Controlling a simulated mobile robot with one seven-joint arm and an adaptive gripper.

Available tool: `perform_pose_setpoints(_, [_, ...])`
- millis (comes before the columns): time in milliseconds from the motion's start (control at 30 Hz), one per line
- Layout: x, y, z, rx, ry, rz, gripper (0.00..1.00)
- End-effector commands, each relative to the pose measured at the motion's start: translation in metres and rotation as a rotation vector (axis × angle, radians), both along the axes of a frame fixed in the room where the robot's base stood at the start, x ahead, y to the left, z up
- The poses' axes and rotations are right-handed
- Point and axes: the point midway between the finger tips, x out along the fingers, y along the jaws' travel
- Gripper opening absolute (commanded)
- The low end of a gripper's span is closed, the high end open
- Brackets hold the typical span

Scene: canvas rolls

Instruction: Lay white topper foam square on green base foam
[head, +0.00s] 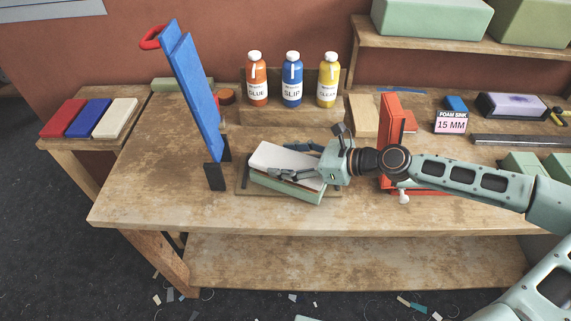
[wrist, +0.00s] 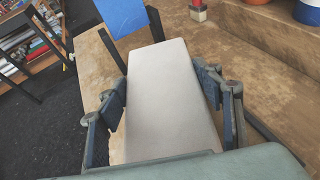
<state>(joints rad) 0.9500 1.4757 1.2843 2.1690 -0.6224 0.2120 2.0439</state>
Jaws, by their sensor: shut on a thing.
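The white topper foam (head: 284,158) is a flat pale slab, tilted slightly, above the green base foam (head: 288,191) on the workbench. My gripper (head: 300,162) reaches in from the right and is shut on the white topper. In the wrist view the topper (wrist: 172,95) fills the middle, with a finger of my gripper (wrist: 165,103) on each long side. The green base shows as a front edge under the topper in the head view; the rest is hidden. I cannot tell whether the two foams touch. The base lies on a thin brown board (head: 243,180).
A tall blue panel on a dark stand (head: 194,90) rises just left of the foams. Glue, slip and clean bottles (head: 292,80) stand behind. A red upright frame (head: 389,125) stands under my arm. The bench's front left (head: 150,200) is clear.

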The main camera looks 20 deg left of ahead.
Motion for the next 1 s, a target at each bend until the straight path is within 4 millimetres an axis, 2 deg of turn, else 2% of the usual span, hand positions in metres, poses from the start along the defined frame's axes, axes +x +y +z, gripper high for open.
perform_pose_setpoints(167, [0.000,0.000,-0.019,0.001,0.000,0.000,0.40])
perform_pose_setpoints(500, [0.000,0.000,-0.022,0.000,-0.001,0.000,0.40])
perform_pose_setpoints(533, [0.000,0.000,-0.023,0.000,0.000,0.000,0.62])
perform_pose_setpoints(667, [0.000,0.000,-0.022,0.000,-0.001,0.000,0.76])
perform_pose_setpoints(1000, [0.000,0.000,-0.021,0.000,-0.001,0.000,0.78])
